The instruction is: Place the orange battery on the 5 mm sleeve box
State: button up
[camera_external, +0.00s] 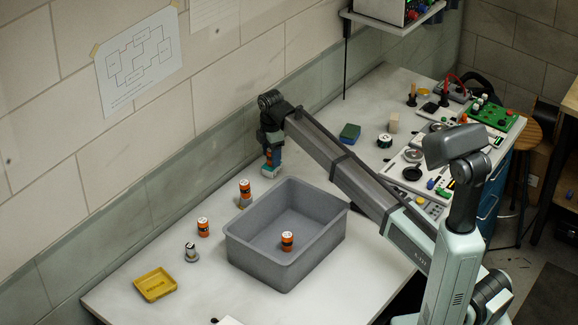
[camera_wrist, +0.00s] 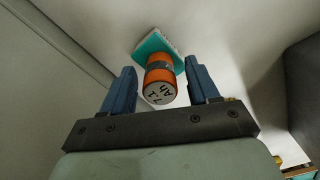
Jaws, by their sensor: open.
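In the external view my gripper (camera_external: 271,148) points down over this box (camera_external: 270,171) near the wall. It partly hides the battery there. The box's label is not readable.
A grey bin (camera_external: 250,253) stands just in front, with an orange battery (camera_external: 287,241) inside. A yellow tray (camera_external: 155,284) lies front left. A green-blue block (camera_external: 349,133) sits behind my arm.

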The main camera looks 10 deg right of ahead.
notch_tip(320, 180, up, 11)
jog(key=shift+r, duration=0.15)
